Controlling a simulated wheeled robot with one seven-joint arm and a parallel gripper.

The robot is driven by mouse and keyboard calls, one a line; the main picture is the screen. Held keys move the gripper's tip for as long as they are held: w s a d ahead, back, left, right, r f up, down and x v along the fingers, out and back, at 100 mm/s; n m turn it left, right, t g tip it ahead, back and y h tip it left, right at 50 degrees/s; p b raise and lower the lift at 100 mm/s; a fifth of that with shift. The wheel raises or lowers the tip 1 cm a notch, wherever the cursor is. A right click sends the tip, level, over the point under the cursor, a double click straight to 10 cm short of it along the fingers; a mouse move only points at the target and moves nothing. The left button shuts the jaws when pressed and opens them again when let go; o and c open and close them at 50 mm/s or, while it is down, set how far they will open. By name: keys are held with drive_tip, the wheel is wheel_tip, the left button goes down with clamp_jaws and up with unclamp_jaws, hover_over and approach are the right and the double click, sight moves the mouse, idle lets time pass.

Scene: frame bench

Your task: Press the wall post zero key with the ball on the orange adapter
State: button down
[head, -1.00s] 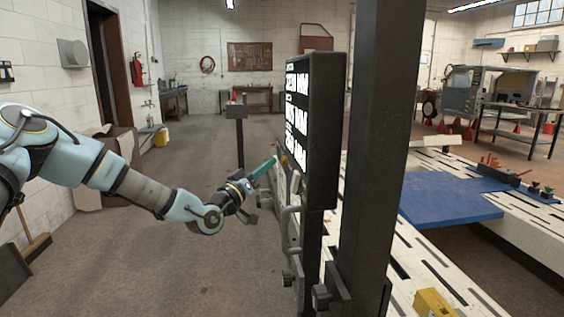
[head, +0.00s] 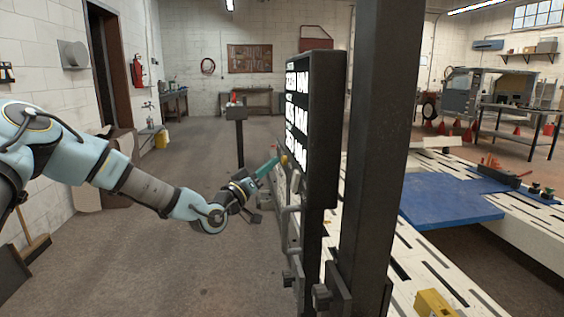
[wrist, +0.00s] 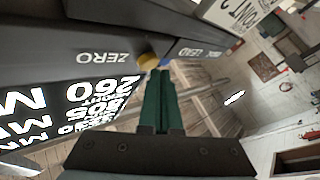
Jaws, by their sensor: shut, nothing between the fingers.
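The wall post display (head: 323,130) is a dark box with lit white figures, seen nearly edge-on in the head view. A round yellow key (wrist: 148,60) sits on its lower edge beside a ZERO label (wrist: 104,57) in the wrist view. It shows as a small yellow spot in the head view (head: 284,160). My gripper (wrist: 160,75) has green fingers shut together with nothing between them. Its tips are right at the yellow key; I cannot tell whether they touch. I cannot make out an orange adapter or a ball in either view.
A dark upright post (head: 375,150) stands right of the display. Grey hooked handles (head: 291,225) hang below it. A slotted white bench (head: 400,262) with a blue plate (head: 450,200) and a yellow block (head: 435,303) lies behind.

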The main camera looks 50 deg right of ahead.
drive_tip(key=shift+s+d, duration=0.35)
drive_tip(key=shift+d, duration=0.05)
idle(0.7)
drive_tip(key=shift+b, duration=0.3)
drive_tip(key=shift+w+a, duration=0.55)
drive_tip(key=shift+a, duration=0.2)
drive_tip(key=shift+w, duration=0.1)
drive_tip(key=shift+w+a+b, duration=0.3)
drive_tip(key=shift+w+a, duration=0.45)
drive_tip(key=shift+a, duration=0.2)
drive_tip(key=shift+w+a+b, duration=0.3)
drive_tip(key=shift+w+a, duration=0.45)
drive_tip(key=shift+a, duration=0.2)
